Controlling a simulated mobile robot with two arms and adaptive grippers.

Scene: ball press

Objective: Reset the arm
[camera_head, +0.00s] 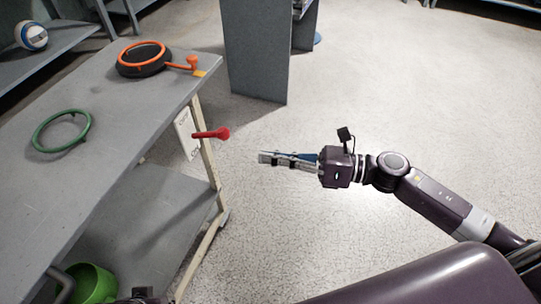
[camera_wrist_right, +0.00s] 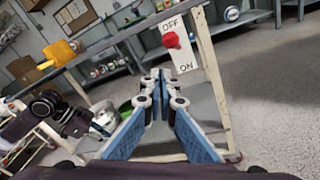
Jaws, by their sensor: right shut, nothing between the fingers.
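My right gripper (camera_head: 266,158) is shut and empty, held out over the open floor to the right of the workbench. Its blue-padded fingers (camera_wrist_right: 160,78) meet in the right wrist view. A red lever (camera_head: 211,134) sticks out from a white switch plate (camera_head: 185,137) on the bench's end, up and left of the gripper and apart from it. In the wrist view the plate (camera_wrist_right: 184,55) reads OFF at top and ON at bottom, with the red knob (camera_wrist_right: 171,40) nearer OFF. A dark part of my left arm shows at the head view's bottom edge; its fingers cannot be made out.
The grey workbench (camera_head: 95,95) carries an orange-and-black ring device (camera_head: 144,58) and a green ring (camera_head: 62,131). A green container (camera_head: 93,284) sits low at the bottom left. A grey cabinet (camera_head: 255,55) stands behind. Floor around the right gripper is clear.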

